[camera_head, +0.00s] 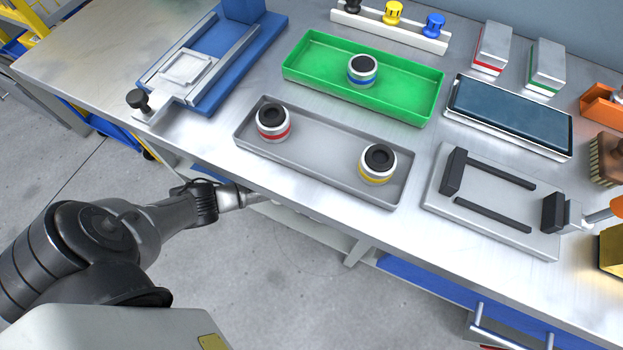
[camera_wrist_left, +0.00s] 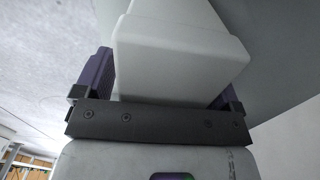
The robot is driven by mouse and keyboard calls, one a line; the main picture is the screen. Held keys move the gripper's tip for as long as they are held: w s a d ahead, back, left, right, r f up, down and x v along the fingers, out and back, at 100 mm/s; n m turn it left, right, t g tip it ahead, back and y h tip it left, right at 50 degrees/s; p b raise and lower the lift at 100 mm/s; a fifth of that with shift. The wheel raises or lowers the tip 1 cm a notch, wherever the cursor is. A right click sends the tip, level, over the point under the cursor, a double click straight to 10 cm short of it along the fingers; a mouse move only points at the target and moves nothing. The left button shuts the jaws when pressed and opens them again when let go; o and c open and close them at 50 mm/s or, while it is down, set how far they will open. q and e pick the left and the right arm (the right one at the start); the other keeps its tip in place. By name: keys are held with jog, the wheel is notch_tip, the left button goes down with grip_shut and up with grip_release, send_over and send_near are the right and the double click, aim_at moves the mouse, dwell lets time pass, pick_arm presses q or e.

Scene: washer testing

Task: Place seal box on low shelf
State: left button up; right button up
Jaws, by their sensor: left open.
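A plain white box (camera_wrist_left: 180,55), which looks like the seal box, fills the space between the fingers of my left gripper (camera_wrist_left: 165,88) in the left wrist view. The fingers are open, one on each side of it; I cannot tell whether they touch it. In the head view my left arm reaches to the bench's front edge, and the gripper's tips and the box are hidden beneath the bench top. A pale surface under the edge may be the low shelf, but it is mostly hidden. My right gripper is out of view.
The bench top (camera_head: 195,135) overhangs the gripper. On it are a blue fixture (camera_head: 245,45), a grey tray (camera_head: 325,150) and a green tray (camera_head: 310,65) with ringed cylinders, a tablet (camera_head: 510,115) and a clamp plate (camera_head: 485,225). Open floor lies in front.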

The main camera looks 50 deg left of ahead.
pick_arm(q)
notch_tip(320, 180, up, 12)
jog(key=p, duration=0.7)
jog(key=s+d+r+n+t+h, duration=0.2)
jog(key=s+d+r+n, duration=0.25)
jog(key=s+d, duration=0.6)
jog(key=s+a+r+n+t+y, duration=0.1)
jog(key=s+a+r+n, duration=0.1)
jog(key=s+r+n, duration=0.5)
notch_tip(320, 180, up, 5)
jog(key=s, duration=0.2)
jog(key=shift+s+f+t+y, duration=0.15)
jog(key=shift+s+t+y, duration=0.15)
jog(key=shift+s+y, duration=0.1)
jog(key=shift+a, duration=0.15)
